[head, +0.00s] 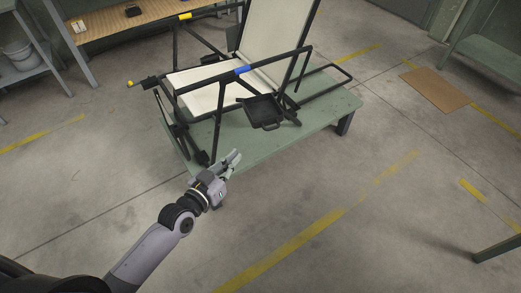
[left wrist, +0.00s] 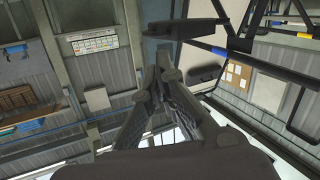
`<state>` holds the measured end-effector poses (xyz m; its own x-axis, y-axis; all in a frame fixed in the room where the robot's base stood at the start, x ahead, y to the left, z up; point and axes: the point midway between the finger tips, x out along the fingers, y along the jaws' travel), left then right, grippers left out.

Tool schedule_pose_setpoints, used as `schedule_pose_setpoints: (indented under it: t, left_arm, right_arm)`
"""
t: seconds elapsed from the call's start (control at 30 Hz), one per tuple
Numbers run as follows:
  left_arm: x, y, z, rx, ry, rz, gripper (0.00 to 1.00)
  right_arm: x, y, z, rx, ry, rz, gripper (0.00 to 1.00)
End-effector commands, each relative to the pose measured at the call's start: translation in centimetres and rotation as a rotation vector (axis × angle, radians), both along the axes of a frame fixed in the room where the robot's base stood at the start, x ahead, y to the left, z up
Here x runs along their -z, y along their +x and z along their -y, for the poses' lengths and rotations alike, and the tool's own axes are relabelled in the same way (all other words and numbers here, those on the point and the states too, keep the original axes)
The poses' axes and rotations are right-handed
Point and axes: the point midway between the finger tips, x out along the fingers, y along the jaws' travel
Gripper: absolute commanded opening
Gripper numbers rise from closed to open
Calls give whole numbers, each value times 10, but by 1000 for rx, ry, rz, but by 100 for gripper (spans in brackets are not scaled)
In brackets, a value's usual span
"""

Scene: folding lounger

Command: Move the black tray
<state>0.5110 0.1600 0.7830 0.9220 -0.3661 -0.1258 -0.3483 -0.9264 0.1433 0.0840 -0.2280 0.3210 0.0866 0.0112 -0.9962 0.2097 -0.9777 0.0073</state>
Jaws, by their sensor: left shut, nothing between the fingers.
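The black tray (head: 263,111) hangs at the near side of the folding lounger (head: 210,82), below the armrest with the blue band (head: 242,70). The lounger has cream pads and a black tube frame, and it stands on a low green table (head: 318,112). My left gripper (head: 236,157) is in front of the table's near edge, below and left of the tray and apart from it. Its fingers also show in the left wrist view (left wrist: 166,68), shut and empty. A dark part (left wrist: 200,28) lies beyond the fingertips there; I cannot tell whether it is the tray. My right gripper is out of view.
A wooden-topped bench (head: 130,19) stands at the back left, beside a shelf with a bucket (head: 20,50). Another green table (head: 490,58) is at the right, with a brown mat (head: 436,89) on the floor nearby.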

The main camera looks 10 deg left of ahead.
Motion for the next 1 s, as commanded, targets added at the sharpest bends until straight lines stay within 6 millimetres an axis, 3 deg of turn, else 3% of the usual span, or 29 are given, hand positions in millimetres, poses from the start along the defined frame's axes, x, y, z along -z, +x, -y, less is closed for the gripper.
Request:
schedule_pose_setpoints:
  t: [0.03,0.27,0.8,1.0]
  left_arm:
    - [8,-2,-1,24,53,23,0]
    - [2,2,1,58,138,56,0]
    - [15,96,43,57,133,55,0]
    - [19,117,52,57,133,53,0]
  right_arm:
    - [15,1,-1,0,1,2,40]
    - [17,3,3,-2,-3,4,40]
    - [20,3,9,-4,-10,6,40]
    - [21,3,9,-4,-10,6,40]
